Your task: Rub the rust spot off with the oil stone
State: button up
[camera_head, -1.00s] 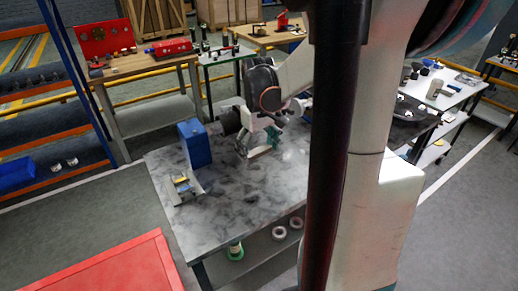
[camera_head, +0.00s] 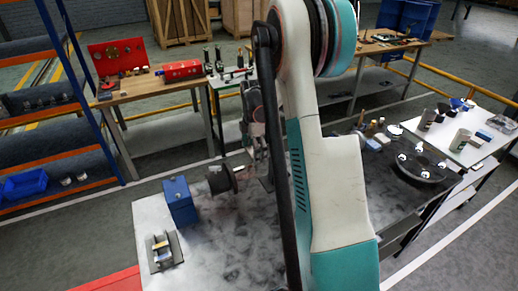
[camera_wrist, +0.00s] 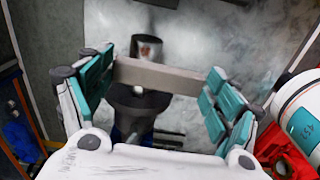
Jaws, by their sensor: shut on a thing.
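My gripper (camera_wrist: 160,78) has its teal-padded fingers shut on the oil stone (camera_wrist: 172,77), a flat grey-brown bar held crosswise between the fingertips. A dark metal part with a round flange and a narrower shaft (camera_wrist: 138,97) lies beyond the stone in the wrist view. A reddish-brown rust spot (camera_wrist: 148,51) shows on the shaft end, just above the stone in the picture. I cannot tell whether the stone touches the shaft. In the head view the flanged part (camera_head: 221,180) sits on the grey table (camera_head: 225,245), and my arm hides most of the gripper.
A blue block (camera_head: 179,201) and a small holder (camera_head: 163,250) stand at the table's left. A dark round flange with bright bolts (camera_head: 420,165) lies to the right. A wooden bench (camera_head: 170,85) with red items stands behind.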

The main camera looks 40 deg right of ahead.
jog(key=shift+w+d+f, duration=0.15)
jog(key=shift+w+f, duration=0.05)
jog(key=shift+f+b, duration=1.15)
jog(key=shift+f, duration=1.15)
jog(key=shift+f+b, duration=0.9)
jog(key=shift+f, duration=0.15)
jog(key=shift+s, duration=0.15)
